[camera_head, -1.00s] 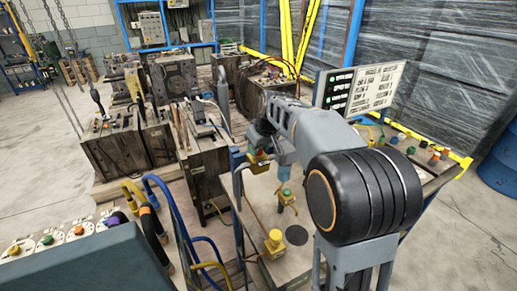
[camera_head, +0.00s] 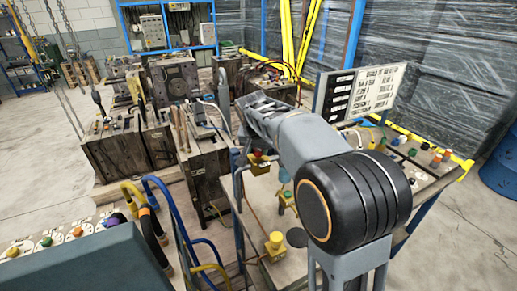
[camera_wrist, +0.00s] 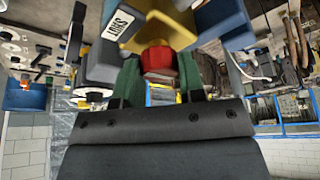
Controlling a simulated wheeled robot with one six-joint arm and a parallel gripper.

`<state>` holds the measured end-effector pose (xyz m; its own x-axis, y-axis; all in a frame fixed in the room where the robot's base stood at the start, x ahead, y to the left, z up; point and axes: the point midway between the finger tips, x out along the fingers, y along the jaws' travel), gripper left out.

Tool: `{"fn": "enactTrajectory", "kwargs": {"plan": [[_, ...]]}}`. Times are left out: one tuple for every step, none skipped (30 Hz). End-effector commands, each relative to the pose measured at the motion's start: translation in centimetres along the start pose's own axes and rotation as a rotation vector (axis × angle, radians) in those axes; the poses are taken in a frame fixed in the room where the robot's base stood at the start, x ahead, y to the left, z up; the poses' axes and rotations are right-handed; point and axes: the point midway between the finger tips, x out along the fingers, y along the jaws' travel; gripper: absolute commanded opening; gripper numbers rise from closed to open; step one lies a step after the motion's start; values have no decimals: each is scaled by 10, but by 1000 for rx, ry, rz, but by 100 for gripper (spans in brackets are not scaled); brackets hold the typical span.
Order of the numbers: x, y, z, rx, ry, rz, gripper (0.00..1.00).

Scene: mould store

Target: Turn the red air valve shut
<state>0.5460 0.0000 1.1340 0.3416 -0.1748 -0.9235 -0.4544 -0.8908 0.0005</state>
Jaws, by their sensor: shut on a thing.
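In the wrist view the red valve handle (camera_wrist: 157,60) sits between the two dark green fingers of my gripper (camera_wrist: 158,78). The fingers are shut on it, one on each side. A yellow body (camera_wrist: 165,30) lies against the red part, with a grey block bearing a white label that reads SHUT upside down (camera_wrist: 120,22) beside it. In the head view a small yellow and red fitting (camera_head: 259,163) shows on the bench below my arm. My gripper's fingers cannot be made out there.
A white labelled board (camera_head: 362,92) rises behind my arm. Blue hoses (camera_head: 178,222) hang at the left. Dark mould blocks (camera_head: 205,165) stand behind.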

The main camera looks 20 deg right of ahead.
Motion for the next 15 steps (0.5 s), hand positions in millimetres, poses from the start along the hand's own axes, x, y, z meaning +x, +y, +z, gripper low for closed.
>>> {"fn": "enactTrajectory", "kwargs": {"plan": [[1, -1, 1, 20, -5, 10, 13], [1, -1, 1, 33, -4, 15, 13], [1, -1, 1, 49, -4, 21, 13], [1, -1, 1, 59, -5, 25, 13], [1, -1, 1, 69, -5, 29, 13], [1, -1, 1, 80, -6, 34, 13], [1, -1, 1, 87, -6, 37, 13], [1, -1, 1, 94, -6, 40, 13], [1, -1, 1, 101, -6, 43, 13], [1, -1, 1, 106, -6, 45, 13], [1, -1, 1, 110, -5, 47, 13], [1, -1, 1, 115, -6, 49, 13], [1, -1, 1, 117, -6, 50, 13], [1, -1, 1, 120, -6, 50, 13], [1, -1, 1, 121, -6, 51, 13]]}}
